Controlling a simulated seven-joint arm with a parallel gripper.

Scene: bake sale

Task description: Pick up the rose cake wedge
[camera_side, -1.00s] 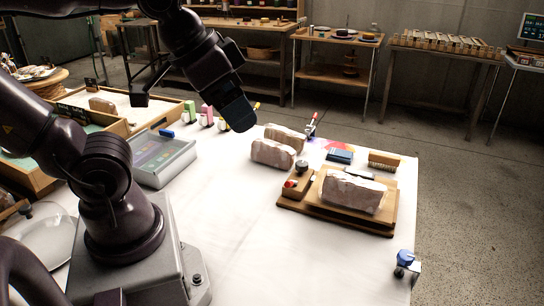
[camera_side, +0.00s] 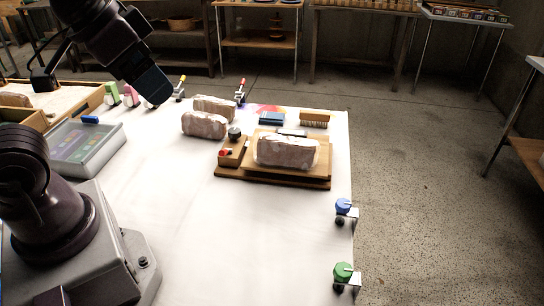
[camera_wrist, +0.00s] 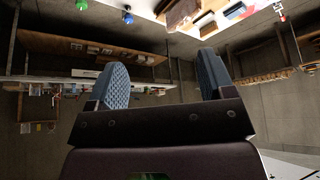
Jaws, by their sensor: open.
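I cannot surely make out a rose cake wedge in either view. A small pink piece (camera_side: 131,95) stands between a green one and a partly hidden one at the back left of the white table in the side view; it is too small to tell what it is. My gripper (camera_side: 150,84) is high above the table's back left, near that row in the picture but apart from it. In the wrist view my gripper (camera_wrist: 163,78) is open, with two blue ridged pads apart and nothing between them.
A pale wrapped loaf (camera_side: 287,151) lies on a wooden board (camera_side: 228,174). Two more loaves (camera_side: 204,125) lie behind it. A blue block (camera_side: 272,118) and a brush (camera_side: 315,118) are at the back. The table's front middle is clear.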

